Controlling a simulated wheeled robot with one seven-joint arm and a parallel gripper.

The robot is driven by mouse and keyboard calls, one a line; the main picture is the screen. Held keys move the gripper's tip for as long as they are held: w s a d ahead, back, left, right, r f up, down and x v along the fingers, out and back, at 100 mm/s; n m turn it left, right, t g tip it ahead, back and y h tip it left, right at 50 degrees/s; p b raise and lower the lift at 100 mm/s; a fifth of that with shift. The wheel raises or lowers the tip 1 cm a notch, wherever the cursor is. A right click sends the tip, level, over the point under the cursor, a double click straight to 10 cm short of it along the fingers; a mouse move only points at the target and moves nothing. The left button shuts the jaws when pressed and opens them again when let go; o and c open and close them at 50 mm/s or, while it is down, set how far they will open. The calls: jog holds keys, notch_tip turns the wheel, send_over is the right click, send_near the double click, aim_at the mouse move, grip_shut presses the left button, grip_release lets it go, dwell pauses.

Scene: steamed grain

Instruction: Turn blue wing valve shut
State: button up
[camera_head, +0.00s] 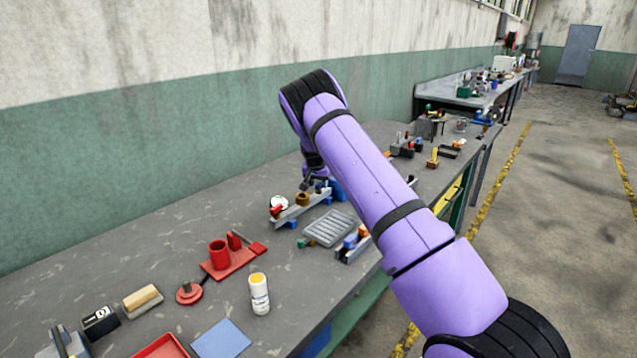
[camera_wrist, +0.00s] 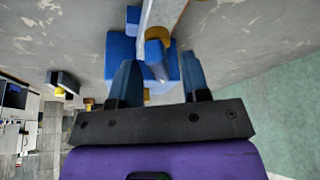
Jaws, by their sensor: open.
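In the head view a grey bar (camera_head: 300,208) with fittings lies on the bench, carrying a red part (camera_head: 276,210), a brass part (camera_head: 302,199) and a white round gauge-like part (camera_head: 279,202). Blue parts (camera_head: 338,192) show at its far end, partly behind my arm. In the wrist view a blue wing-like piece (camera_wrist: 157,58), likely the wing valve, stands beside a brass part (camera_wrist: 159,34) and before a larger blue block (camera_wrist: 119,49). My gripper (camera_wrist: 161,76) is open, with its fingers on either side of the blue piece. I cannot tell whether they touch it.
A grey ribbed tray (camera_head: 330,228) and another bar with blue and orange parts (camera_head: 352,246) lie nearby. A red stand (camera_head: 230,262) and a white bottle (camera_head: 259,294) are nearer. The wall (camera_head: 150,140) runs along the bench's back. Bare bench lies left of the bar.

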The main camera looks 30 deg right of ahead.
jog(key=shift+c, duration=0.2)
grip_shut()
jog(key=n+y, duration=0.1)
jog(key=n, duration=0.2)
jog(key=shift+s+d+t, duration=0.1)
jog(key=shift+d+t, duration=0.05)
jog(key=shift+t, duration=0.25)
jog(key=n+y, duration=0.1)
jog(key=n, duration=0.2)
jog(key=shift+n+t, duration=0.3)
jog(key=shift+n, duration=0.1)
jog(key=n+y, duration=0.1)
jog(key=n, duration=0.2)
jog(key=n+y, duration=0.1)
jog(key=n, duration=0.1)
jog(key=shift+n+y, duration=0.3)
jog(key=shift+n, duration=0.1)
